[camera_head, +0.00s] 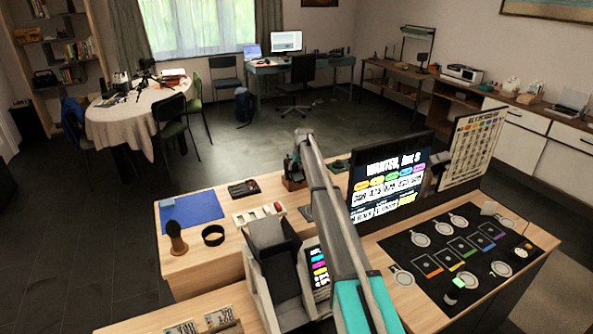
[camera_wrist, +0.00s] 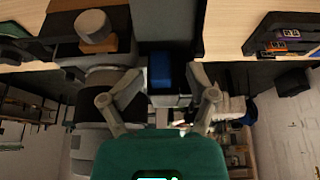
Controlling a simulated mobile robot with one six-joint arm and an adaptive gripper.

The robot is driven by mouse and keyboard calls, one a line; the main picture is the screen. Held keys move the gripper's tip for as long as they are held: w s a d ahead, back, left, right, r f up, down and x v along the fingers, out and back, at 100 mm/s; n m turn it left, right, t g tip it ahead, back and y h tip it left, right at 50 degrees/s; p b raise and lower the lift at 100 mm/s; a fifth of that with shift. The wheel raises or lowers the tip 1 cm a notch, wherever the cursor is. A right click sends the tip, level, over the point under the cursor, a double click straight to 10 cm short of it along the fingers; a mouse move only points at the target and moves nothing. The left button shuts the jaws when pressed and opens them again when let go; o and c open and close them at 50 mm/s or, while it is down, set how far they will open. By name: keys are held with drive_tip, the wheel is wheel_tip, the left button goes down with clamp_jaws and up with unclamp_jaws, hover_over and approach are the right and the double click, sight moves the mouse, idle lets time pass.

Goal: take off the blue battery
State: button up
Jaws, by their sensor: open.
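In the wrist view, a blue block that looks like the blue battery (camera_wrist: 160,72) sits in a dark recess between pale grey walls. My gripper (camera_wrist: 158,97) is open, with one finger on each side of the picture's middle. The blue block shows between and beyond the fingers, and nothing is seen held. Whether the fingers touch anything is unclear. In the head view I cannot make out the blue battery, and my arm covers part of the worktop.
The worktop bears a blue mat (camera_head: 191,212), a dark tray (camera_head: 243,188), a brown-handled tool (camera_head: 176,238) and a black ring (camera_head: 213,235). A lit screen (camera_head: 390,185) stands right of my arm. A black mat (camera_head: 458,256) with round and square places lies at right.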

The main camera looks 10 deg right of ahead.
drive_tip(key=shift+w+f, duration=0.1)
drive_tip(key=shift+w, duration=0.2)
idle(0.4)
clamp_jaws()
idle(0.3)
